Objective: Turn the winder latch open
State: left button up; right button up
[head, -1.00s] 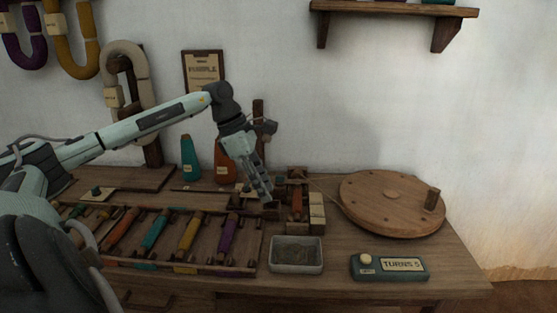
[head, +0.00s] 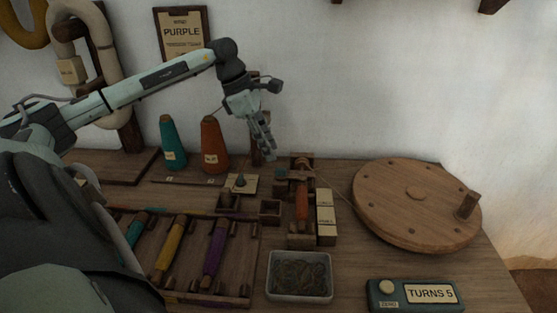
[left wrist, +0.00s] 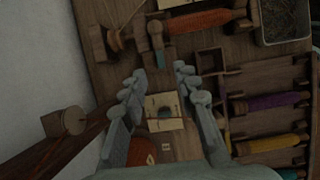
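The winder (head: 300,240) stands on the bench right of centre, with an orange bobbin (head: 303,203) lying in its wooden frame. A small teal-ended piece (head: 281,173) sits at the winder's far left side and may be the latch; its position is hard to tell. A similar upright piece with a teal spot shows in the left wrist view (left wrist: 158,45), beyond my fingertips. My left gripper (head: 267,152) hangs above and behind the winder's far left end, fingers pointing down. In the left wrist view its fingers (left wrist: 162,76) are apart with nothing held. My right gripper is out of view.
A big round wooden wheel (head: 400,215) with a crank peg is at right. A metal tray (head: 299,297) and a turns counter (head: 415,295) reading 5 are in front. Orange (head: 214,147) and teal (head: 172,145) cones stand behind. A bobbin rack (head: 245,270) lies left.

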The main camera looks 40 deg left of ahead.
aim_at(280, 169)
pick_arm(q)
jog(key=x, duration=0.6)
jog(key=shift+w+d+p, duration=0.1)
jog(key=shift+p, duration=0.2)
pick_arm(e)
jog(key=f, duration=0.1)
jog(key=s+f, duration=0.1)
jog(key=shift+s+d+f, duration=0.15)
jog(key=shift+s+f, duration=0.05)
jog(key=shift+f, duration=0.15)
pick_arm(q)
jog(key=shift+c, duration=0.3)
grip_shut()
